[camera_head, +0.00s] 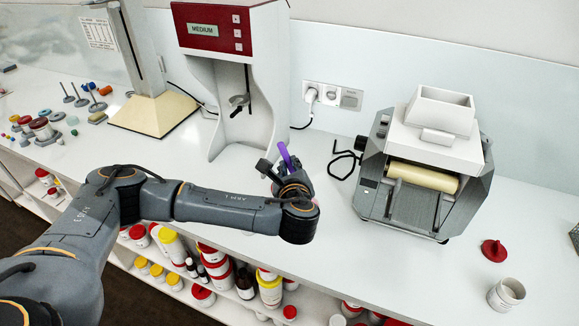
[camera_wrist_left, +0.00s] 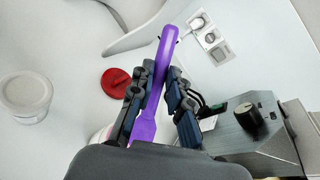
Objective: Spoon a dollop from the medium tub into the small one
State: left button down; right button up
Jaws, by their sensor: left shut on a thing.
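My left gripper (camera_head: 284,168) is shut on a purple spatula (camera_head: 285,155), held above the counter between the white mixer and the roller mill. In the left wrist view the spatula (camera_wrist_left: 163,60) stands between the fingers (camera_wrist_left: 158,100), with its wider end low in the picture. That view shows a pale round tub (camera_wrist_left: 25,112) at the left and a red lid (camera_wrist_left: 115,82). Another white tub (camera_wrist_left: 98,137) is mostly hidden behind the gripper. A small white open tub (camera_head: 507,293) stands at the head view's lower right, near another red lid (camera_head: 494,250). I cannot tell tub contents. My right gripper is out of view.
A white machine (camera_head: 235,75) marked MEDIUM stands behind my gripper. The roller mill (camera_head: 425,170) stands to its right, with a black cable beside it. Several tubs and bottles fill the shelf (camera_head: 225,300) below. The counter (camera_head: 370,275) before the mill is clear.

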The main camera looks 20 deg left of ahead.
pick_arm(q)
jog(key=shift+f+b, duration=0.55)
jog(key=shift+f, duration=0.25)
notch_tip(320, 180, down, 3)
jog(key=shift+f+b, duration=0.1)
jog(key=shift+b, duration=0.5)
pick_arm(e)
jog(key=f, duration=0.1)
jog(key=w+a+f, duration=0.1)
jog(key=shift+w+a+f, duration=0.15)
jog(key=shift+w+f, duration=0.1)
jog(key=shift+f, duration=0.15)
pick_arm(q)
notch_tip(320, 180, up, 5)
jog(key=p, duration=0.5)
jog(key=shift+r+p, duration=0.65)
jog(key=shift+p, duration=0.15)
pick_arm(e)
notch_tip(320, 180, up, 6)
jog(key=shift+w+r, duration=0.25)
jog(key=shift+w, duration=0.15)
